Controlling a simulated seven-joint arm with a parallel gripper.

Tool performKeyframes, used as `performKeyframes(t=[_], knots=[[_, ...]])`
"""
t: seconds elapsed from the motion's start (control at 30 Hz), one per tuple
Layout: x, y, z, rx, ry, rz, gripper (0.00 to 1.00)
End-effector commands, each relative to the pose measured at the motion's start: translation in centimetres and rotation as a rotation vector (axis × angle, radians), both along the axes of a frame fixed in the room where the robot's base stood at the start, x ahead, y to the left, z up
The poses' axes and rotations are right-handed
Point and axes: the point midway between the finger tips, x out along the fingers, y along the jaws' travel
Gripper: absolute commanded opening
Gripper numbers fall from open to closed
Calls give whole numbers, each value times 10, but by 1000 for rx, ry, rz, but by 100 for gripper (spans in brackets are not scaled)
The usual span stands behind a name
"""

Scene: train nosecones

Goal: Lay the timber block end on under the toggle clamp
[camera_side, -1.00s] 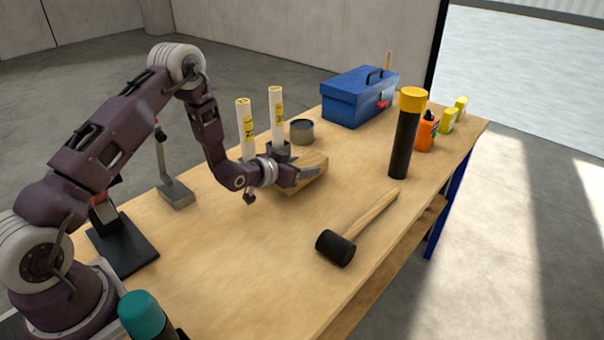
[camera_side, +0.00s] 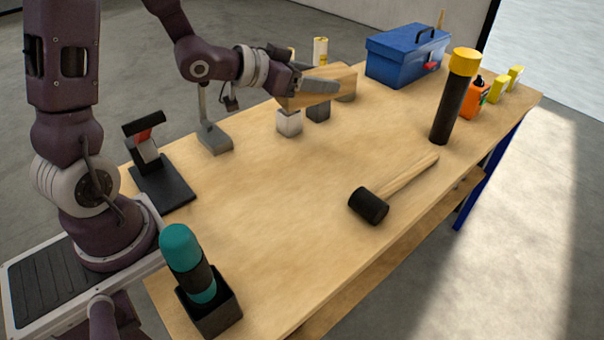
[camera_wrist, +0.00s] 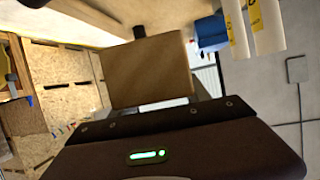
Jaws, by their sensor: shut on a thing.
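The timber block (camera_side: 345,80) is held in my gripper (camera_side: 318,86), raised above the bench and roughly level in the side view. My gripper is shut on it, with a grey finger across its near face. In the wrist view the block (camera_wrist: 150,72) fills the space ahead of the gripper, its broad brown face showing. A device with a black base and a red part, which looks like the toggle clamp (camera_side: 165,185), stands at the left of the bench, apart from the block. The clamp cannot be made out in the wrist view.
A grey stand (camera_side: 216,139) stands between the clamp and the block. White tubes (camera_side: 320,48) are partly hidden behind the block.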

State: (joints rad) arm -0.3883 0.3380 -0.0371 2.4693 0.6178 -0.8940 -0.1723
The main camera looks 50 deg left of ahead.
Motion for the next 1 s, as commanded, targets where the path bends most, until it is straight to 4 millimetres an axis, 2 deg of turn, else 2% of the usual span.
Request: performKeyframes(t=[0.1,0.17,0.37,0.47,0.57,0.7,0.8,0.9,1.0], knots=[[-23,-1,-5,-12,6,-81,0],[-30,-3,-7,-18,9,-110,0],[-32,-4,-8,-20,9,-127,0],[-14,2,-14,-21,6,-103,0],[21,14,-27,-20,-1,-54,0],[77,30,-58,-21,-4,40,0],[110,38,-83,-21,-1,105,0],[130,42,-101,-22,5,149,0],[137,44,-120,-25,11,170,0]])
